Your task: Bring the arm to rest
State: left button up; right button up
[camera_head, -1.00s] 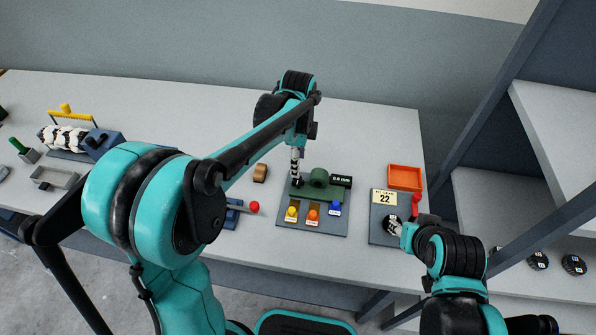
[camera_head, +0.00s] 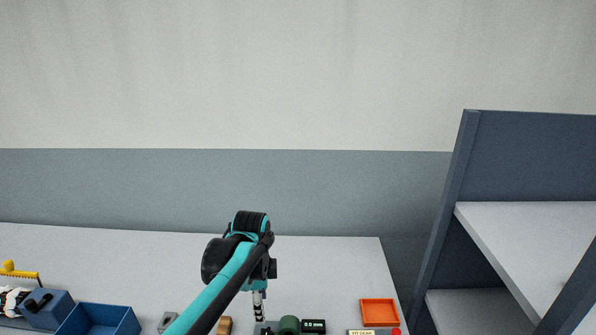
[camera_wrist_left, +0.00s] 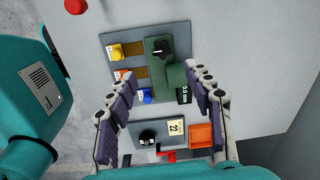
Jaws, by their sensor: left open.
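My left arm reaches in from the bottom of the head view. Its gripper (camera_head: 259,306) points down over the table (camera_head: 330,262), above the device panel. In the left wrist view the two fingers stand wide apart on either side, and the gripper (camera_wrist_left: 156,73) is open with nothing between them. Below it lies the dark panel (camera_wrist_left: 112,42) with a green device, a black knob (camera_wrist_left: 161,47) and yellow, orange and blue buttons. My right arm and gripper are in neither current view.
An orange tray (camera_head: 379,312) stands right of the panel, by a counter panel (camera_wrist_left: 118,132) with a black dial and red lever. A blue bin (camera_head: 98,319) and a blue block (camera_head: 47,308) are at the left. A dark shelf (camera_head: 463,175) rises at the right.

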pick_arm(q)
jog(key=s+a+n+t, duration=0.3)
jog(key=s+n, duration=0.5)
jog(key=s+a+f+n+t, duration=0.1)
jog(key=s+a+n+t, duration=0.2)
jog(key=s+n, duration=0.5)
jog(key=shift+s+a+f+n+t+b, duration=0.3)
jog(key=shift+s+a+n+b, duration=0.1)
jog(key=shift+n+b, duration=0.1)
